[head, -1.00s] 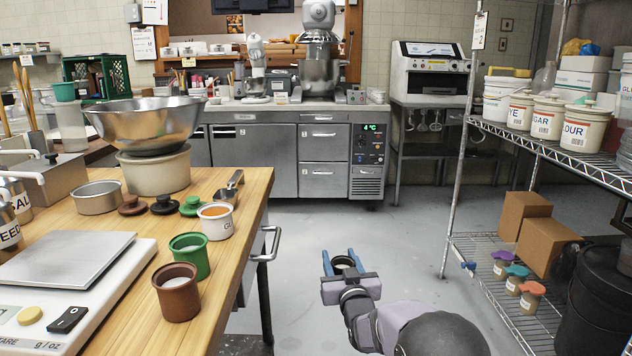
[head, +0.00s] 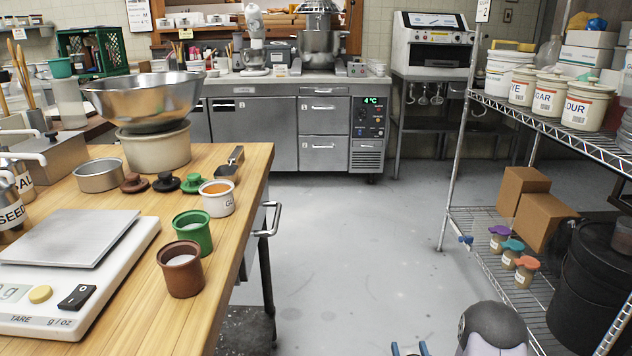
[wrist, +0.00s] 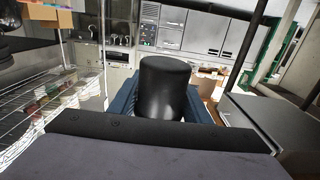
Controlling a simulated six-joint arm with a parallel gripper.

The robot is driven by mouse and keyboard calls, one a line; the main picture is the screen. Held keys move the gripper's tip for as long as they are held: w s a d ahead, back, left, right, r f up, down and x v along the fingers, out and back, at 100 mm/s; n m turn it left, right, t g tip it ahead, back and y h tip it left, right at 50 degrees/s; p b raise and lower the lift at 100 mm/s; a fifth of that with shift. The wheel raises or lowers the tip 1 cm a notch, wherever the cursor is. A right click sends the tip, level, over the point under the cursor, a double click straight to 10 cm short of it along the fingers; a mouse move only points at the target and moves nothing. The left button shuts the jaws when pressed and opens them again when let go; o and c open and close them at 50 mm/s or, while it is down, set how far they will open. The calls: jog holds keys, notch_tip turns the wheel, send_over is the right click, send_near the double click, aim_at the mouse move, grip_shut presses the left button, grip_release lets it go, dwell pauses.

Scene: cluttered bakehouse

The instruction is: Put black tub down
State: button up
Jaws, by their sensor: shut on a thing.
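The black tub (wrist: 165,88) is between the blue jaws of my gripper in the wrist view, where its smooth dark side and rounded end show. My gripper (head: 409,349) is at the bottom edge of the head view, over the floor between the bench and the wire shelf. Only its blue fingertips show there, and the tub is out of sight in that view. My gripper is shut on the tub.
The wooden bench (head: 235,165) at left holds a scale (head: 75,255), a brown tub (head: 180,269), a green tub (head: 193,232) and a white tub (head: 218,198). Bare wood lies along its front right. The wire shelf (head: 480,262) at right holds boxes and small jars.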

jog(key=s+d+m+h, duration=0.1)
jog(key=d+m+h, duration=0.1)
jog(key=d+h, duration=0.25)
jog(key=w+a+n+y, duration=0.15)
jog(key=a+y, duration=0.35)
jog(key=a, duration=0.7)
notch_tip(320, 180, up, 38)
jog(key=p, duration=3.8)
jog(key=shift+s+d, duration=0.25)
jog(key=shift+n+h, duration=0.25)
